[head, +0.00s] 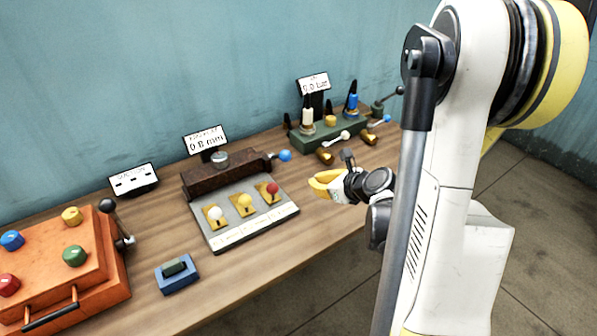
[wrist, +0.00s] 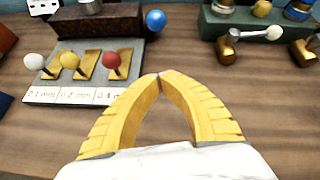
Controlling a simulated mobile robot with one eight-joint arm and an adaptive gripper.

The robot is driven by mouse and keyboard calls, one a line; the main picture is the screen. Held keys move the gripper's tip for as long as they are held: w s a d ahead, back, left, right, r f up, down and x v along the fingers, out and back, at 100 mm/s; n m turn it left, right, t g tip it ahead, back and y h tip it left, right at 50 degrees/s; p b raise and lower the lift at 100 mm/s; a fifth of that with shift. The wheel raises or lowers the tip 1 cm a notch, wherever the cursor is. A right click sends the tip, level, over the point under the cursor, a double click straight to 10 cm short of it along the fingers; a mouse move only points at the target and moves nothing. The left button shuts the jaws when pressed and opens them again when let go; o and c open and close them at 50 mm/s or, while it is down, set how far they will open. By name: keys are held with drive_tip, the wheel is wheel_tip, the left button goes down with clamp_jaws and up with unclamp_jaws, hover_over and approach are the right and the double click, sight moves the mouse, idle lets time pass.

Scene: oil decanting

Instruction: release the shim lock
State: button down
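A grey plate (head: 250,235) carries three ball-topped levers: white (head: 214,213), yellow (head: 245,200) and red (head: 272,188). In the wrist view its front strip (wrist: 75,96) is marked 0.1 mm, 0.2 mm and 0.4 mm. Behind it is a dark brown block (head: 205,180) with a blue-balled handle (head: 285,155) at its right end. The blue ball also shows in the wrist view (wrist: 156,20), ahead of my fingers. Which part is the shim lock carries no readable label. My gripper (head: 318,184) is right of the plate, above the table. Its yellow fingertips (wrist: 159,76) meet with nothing between them.
A sign (head: 205,140) reading about 0.8 mm stands behind the block. A green base (head: 330,135) with bottles and brass valves stands right. An orange box (head: 60,265) and a blue block (head: 177,274) are left. Bare wood lies at the table's front.

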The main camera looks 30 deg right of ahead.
sight(280, 156)
drive_tip(key=b+x, duration=0.3)
drive_tip(key=x, duration=0.6)
drive_tip(key=shift+w+f, duration=0.25)
drive_tip(key=shift+f, duration=0.15)
drive_tip(key=shift+w+a+r+b, duration=0.15)
drive_tip(key=shift+w+a+r, duration=0.05)
drive_tip(key=shift+w+r, duration=0.4)
drive_tip(key=shift+w+a+r+b, duration=0.15)
drive_tip(key=shift+w+a+r, duration=0.05)
drive_tip(key=shift+w+r, duration=0.7)
drive_tip(key=shift+r, duration=0.1)
